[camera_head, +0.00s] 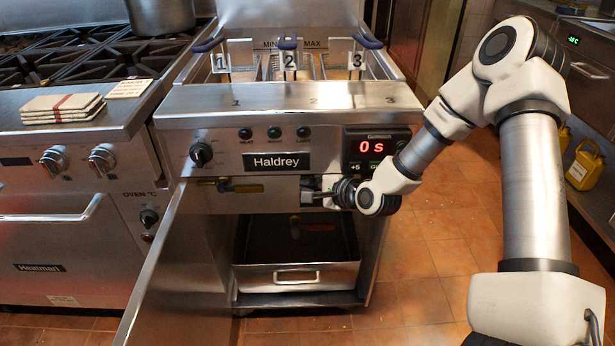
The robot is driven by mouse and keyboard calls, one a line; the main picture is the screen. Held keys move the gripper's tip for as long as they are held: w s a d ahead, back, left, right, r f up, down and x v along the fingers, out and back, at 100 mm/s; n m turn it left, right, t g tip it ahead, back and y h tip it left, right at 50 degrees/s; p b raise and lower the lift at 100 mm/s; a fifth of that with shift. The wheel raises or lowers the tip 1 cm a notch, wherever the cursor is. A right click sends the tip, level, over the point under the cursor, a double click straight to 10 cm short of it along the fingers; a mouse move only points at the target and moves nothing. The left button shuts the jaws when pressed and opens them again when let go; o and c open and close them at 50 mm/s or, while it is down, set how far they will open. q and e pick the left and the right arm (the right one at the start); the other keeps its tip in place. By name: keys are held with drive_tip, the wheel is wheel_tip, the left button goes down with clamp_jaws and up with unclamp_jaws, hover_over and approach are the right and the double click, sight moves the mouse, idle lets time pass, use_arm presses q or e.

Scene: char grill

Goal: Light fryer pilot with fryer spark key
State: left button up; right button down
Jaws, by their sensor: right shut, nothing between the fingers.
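I cannot make out a pilot flame or a separate spark key. My right gripper (312,191) is at the strip just below the fryer's front panel, right of centre. It is shut with nothing held; whether its tips touch the fryer I cannot tell. The gripper and wrist hide part of that strip. A brass-coloured fitting (228,186) sits on the strip at left. My left gripper is not in view.
The fryer's door (158,270) stands open to the left. A metal pan (296,275) sits in the cabinet below. A range (60,235) with cloths (60,108) on top stands at left. Yellow jugs (583,168) stand at right. Tiled floor is clear in front.

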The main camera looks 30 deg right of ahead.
drive_tip(key=shift+w+d+r, duration=0.25)
drive_tip(key=shift+w+r, duration=0.15)
drive_tip(key=shift+r, duration=0.25)
drive_tip(key=shift+s+a+f, duration=0.25)
drive_tip(key=shift+s+a, duration=0.05)
drive_tip(key=shift+s, duration=0.1)
drive_tip(key=shift+s+a, duration=0.35)
drive_tip(key=shift+s, duration=0.3)
drive_tip(key=shift+s+a, duration=0.4)
drive_tip(key=shift+s, duration=0.25)
drive_tip(key=shift+s+a, duration=0.35)
drive_tip(key=shift+s, duration=0.3)
drive_tip(key=shift+f, duration=0.1)
